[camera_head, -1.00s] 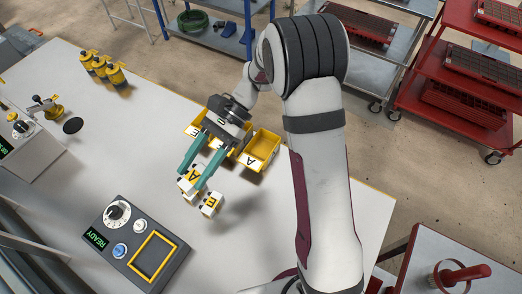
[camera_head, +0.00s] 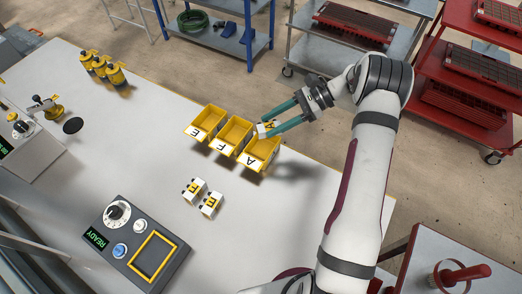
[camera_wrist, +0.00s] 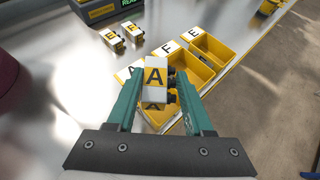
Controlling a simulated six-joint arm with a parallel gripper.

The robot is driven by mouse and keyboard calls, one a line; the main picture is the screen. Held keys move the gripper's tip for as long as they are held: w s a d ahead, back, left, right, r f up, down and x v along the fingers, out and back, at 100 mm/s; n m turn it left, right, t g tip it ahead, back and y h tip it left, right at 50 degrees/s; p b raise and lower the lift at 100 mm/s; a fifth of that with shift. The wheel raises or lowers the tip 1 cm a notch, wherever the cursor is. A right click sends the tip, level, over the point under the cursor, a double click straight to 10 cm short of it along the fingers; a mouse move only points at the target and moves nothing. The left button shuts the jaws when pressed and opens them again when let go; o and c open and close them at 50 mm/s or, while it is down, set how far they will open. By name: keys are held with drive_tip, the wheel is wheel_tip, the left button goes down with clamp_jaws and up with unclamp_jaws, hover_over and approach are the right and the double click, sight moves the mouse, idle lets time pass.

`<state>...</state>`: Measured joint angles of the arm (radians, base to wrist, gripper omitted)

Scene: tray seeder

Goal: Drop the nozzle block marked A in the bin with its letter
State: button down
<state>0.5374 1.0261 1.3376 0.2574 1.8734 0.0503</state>
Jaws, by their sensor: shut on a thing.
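My gripper (camera_head: 281,118) is shut on the nozzle block marked A (camera_head: 267,128), a white and yellow block. In the wrist view the block A (camera_wrist: 155,82) sits between the two green fingers, its letter facing the camera. The block is held above the yellow bin marked A (camera_head: 262,158), the rightmost of three in the head view. In the wrist view the block and my gripper hide much of the bin A (camera_wrist: 160,121).
The bin marked F (camera_head: 226,146) and the bin marked E (camera_head: 196,133) stand beside bin A. Two blocks marked E or F-like (camera_head: 194,190) (camera_head: 210,205) lie on the table. A control box (camera_head: 130,243) stands at the front, and bare table lies right of the blocks.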

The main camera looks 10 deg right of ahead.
drive_tip(key=shift+f, duration=0.25)
drive_tip(key=shift+c, duration=1)
unclamp_jaws()
drive_tip(key=v, duration=1.5)
drive_tip(key=shift+d, duration=0.4)
drive_tip(key=shift+r, duration=0.15)
drive_tip(key=s+a+r+n+g+h, duration=0.25)
drive_tip(key=s+a+r, duration=0.2)
drive_tip(key=a, duration=0.35)
drive_tip(key=s+a+r+n+g+h, duration=0.1)
drive_tip(key=s+a+r+n+h, duration=0.25)
drive_tip(key=a+r, duration=0.3)
drive_tip(key=s+a+f+n+t+h, duration=0.1)
drive_tip(key=s+a+f+n, duration=0.1)
drive_tip(key=s, duration=0.5)
drive_tip(key=s+a+f+n+t+h, duration=0.1)
drive_tip(key=s+a+f+n+h, duration=0.1)
drive_tip(key=s, duration=0.5)
drive_tip(key=s+a+f+n+t+h, duration=0.1)
drive_tip(key=s+a+f+n, duration=0.1)
drive_tip(key=s+a, duration=0.2)
drive_tip(key=s, duration=0.3)
drive_tip(key=shift+s+f+n, duration=0.15)
drive_tip(key=shift+f+n, duration=0.15)
